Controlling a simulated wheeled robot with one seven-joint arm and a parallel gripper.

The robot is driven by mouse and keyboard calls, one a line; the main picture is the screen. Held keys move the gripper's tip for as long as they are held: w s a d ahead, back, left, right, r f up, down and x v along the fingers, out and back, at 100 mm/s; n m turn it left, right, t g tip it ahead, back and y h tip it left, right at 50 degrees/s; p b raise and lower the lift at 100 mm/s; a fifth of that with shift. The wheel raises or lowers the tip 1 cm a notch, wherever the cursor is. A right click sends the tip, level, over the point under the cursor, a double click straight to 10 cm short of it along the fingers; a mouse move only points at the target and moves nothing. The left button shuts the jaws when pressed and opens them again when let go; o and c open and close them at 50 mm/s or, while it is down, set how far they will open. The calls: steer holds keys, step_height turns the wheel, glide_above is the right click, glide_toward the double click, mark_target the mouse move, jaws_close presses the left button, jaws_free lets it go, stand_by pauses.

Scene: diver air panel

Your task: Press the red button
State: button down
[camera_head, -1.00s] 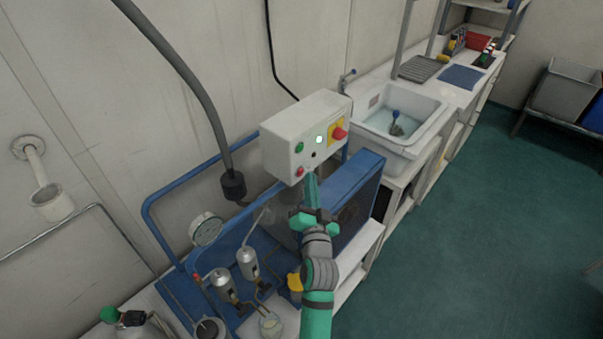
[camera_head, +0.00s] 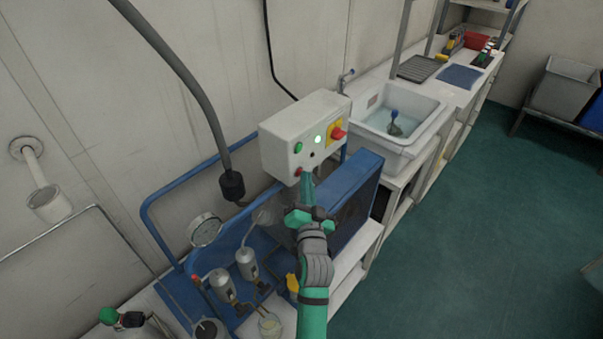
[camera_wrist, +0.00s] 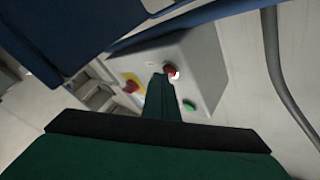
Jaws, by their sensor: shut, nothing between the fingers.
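The small red button (camera_head: 298,171) sits at the lower left of the front of a white control box (camera_head: 281,147), below a green button (camera_head: 298,147). A larger red knob on a yellow plate (camera_head: 337,131) is at the right of the box, with a lit white-green lamp (camera_head: 318,139) beside it. My gripper (camera_head: 305,178) is shut and empty, its tip right at the red button's lower right. In the wrist view the fingertips (camera_wrist: 159,80) point at the red button (camera_wrist: 170,71) and partly overlap it. I cannot tell whether they touch.
A blue compressor frame (camera_head: 350,190) stands below and right of the box. A pressure gauge (camera_head: 204,230) and metal cylinders (camera_head: 246,263) are at the lower left. A thick grey hose (camera_head: 190,85) hangs left of the box. A sink (camera_head: 400,115) is behind right.

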steer(key=shift+a, duration=0.25)
steer(key=shift+d, duration=0.15)
stand_by(0.4)
steer(key=shift+s+d, duration=0.35)
steer(key=shift+d, duration=0.2)
steer(key=shift+s+d, duration=0.1)
steer(key=shift+d, duration=0.1)
steer(key=shift+s+d, duration=0.65)
steer(key=shift+d, duration=0.25)
steer(key=shift+s+d, duration=0.65)
steer(key=shift+d, duration=0.4)
steer(key=shift+s+a, duration=0.1)
steer(key=shift+a, duration=0.1)
